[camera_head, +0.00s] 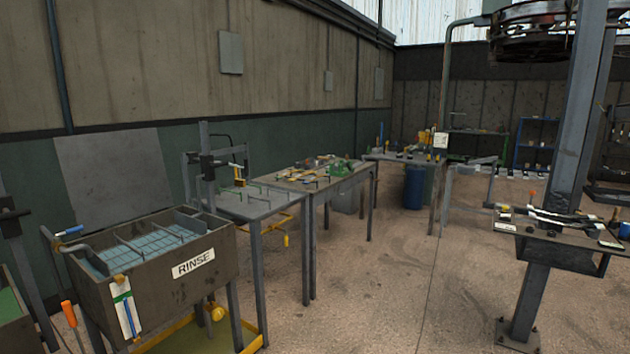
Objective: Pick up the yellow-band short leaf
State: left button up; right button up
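I cannot make out the yellow-band short leaf for sure at this distance. Several dark, flat strips that look like leaves (562,217) lie on the small post-mounted shelf (545,235) at the right. Small yellow bits show on the middle workbench (297,184), too small to identify. Neither of my grippers is in view.
A rinse tank (150,290) with a wire grid stands at the near left. A grey table (258,206) adjoins it, and more benches run back along the wall. A blue barrel (414,187) stands farther back. A steel post (575,110) rises at the right. The central floor (400,290) is clear.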

aim_at(294, 178)
jog(key=z, duration=0.1)
jog(key=i, duration=0.5)
jog(key=z, duration=0.45)
jog(key=i, duration=4.45)
jog(key=u, duration=0.45)
